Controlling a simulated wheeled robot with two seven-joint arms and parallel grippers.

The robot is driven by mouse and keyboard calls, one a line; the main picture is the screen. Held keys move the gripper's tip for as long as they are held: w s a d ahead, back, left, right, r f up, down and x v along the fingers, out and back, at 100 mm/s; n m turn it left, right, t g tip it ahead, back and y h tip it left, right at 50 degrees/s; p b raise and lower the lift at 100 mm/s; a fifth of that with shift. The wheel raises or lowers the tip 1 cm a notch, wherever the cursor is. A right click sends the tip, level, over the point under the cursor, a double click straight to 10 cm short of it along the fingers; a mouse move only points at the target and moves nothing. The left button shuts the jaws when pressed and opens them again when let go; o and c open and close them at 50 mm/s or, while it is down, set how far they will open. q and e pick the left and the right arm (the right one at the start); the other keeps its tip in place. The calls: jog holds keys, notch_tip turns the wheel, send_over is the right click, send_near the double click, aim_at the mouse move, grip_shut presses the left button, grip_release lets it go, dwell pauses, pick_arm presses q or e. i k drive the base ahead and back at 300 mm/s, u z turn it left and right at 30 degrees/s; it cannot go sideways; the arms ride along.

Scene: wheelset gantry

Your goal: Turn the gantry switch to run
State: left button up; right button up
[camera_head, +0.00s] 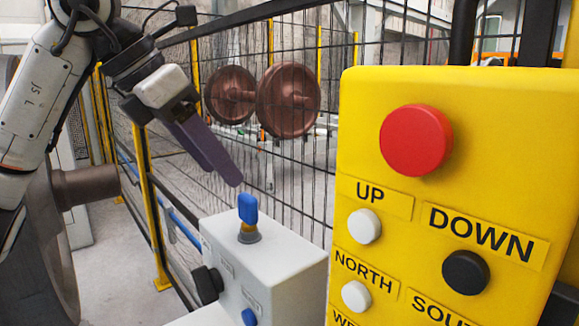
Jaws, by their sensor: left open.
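A light grey box (285,282) stands at the lower middle. On its top is a switch with a blue handle (248,208) standing upright above a yellow part and a grey collar. Small labels on the box's front are too small to read. My left gripper (230,178), with long purple fingers, comes in from the upper left. Its fingertips are just above and slightly left of the blue handle, apart from it in the picture. It is open and empty. The fingers overlap from this angle, so the gap hardly shows. My right gripper is out of view.
A yellow control panel (385,90) with a red button (415,140) and labelled UP, DOWN and NORTH buttons fills the right side. The box's front has a black knob (207,285) and another blue knob (249,317). A wire fence (290,165) stands behind, with a brown wheelset (288,100) beyond it.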

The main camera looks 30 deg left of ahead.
aim_at(209, 283)
jog(key=k, duration=1)
